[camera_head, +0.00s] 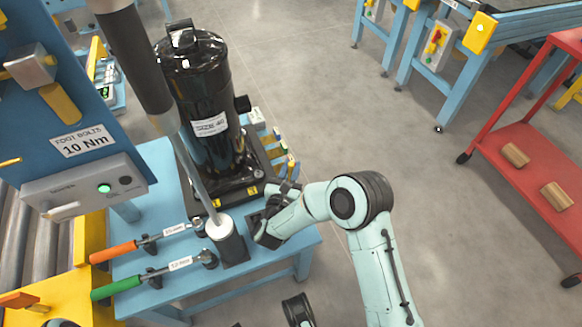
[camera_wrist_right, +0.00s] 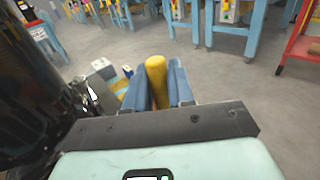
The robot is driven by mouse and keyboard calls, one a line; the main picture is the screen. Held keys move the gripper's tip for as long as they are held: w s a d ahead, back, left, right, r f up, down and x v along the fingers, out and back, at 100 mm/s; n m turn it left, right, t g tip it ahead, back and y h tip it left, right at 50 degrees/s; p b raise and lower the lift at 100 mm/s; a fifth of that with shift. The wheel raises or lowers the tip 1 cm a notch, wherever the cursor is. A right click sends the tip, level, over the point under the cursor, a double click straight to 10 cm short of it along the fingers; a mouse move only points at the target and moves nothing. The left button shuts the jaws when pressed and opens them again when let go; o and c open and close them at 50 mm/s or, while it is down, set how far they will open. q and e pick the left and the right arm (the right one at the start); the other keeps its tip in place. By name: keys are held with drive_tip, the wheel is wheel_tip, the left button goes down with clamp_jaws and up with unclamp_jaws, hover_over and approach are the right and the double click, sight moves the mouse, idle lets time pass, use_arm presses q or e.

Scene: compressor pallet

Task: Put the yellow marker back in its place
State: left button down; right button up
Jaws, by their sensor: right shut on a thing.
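The yellow marker (camera_wrist_right: 157,82) stands between the two blue-grey fingers of my right gripper (camera_wrist_right: 160,85) in the right wrist view, and the gripper is shut on it. In the head view my right gripper (camera_head: 284,192) is just right of the compressor's black base, above the table's right edge. The marker is hard to make out there. A pale box (camera_head: 256,118) stands behind the compressor, with small coloured items near it. A white box (camera_wrist_right: 103,68) and a small blue-and-white item (camera_wrist_right: 127,71) show left of the fingers in the wrist view. The marker's place cannot be told clearly.
The black compressor (camera_head: 196,95) stands upright on the blue table (camera_head: 160,180). An orange-handled wrench (camera_head: 115,251) and a green-handled wrench (camera_head: 117,288) lie at the front left. A red cart (camera_head: 510,130) stands far right.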

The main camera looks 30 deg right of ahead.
drive_tip(key=shift+f, duration=0.15)
drive_tip(key=o, duration=1)
drive_tip(key=shift+s+a, duration=0.45)
drive_tip(key=p+v, duration=0.2)
drive_tip(key=v, duration=0.8)
use_arm(q)
drive_tip(key=shift+t, duration=0.6)
drive_tip(key=shift+w+d+r+p, duration=0.1)
drive_tip(key=shift+w+r+p, duration=0.05)
drive_tip(key=shift+w+r, duration=0.6)
drive_tip(key=shift+w+d+r+p, duration=0.15)
drive_tip(key=shift+w+r, duration=0.4)
drive_tip(key=shift+w, duration=0.4)
use_arm(e)
drive_tip(key=shift+v, duration=1.05)
drive_tip(key=shift+s, duration=0.1)
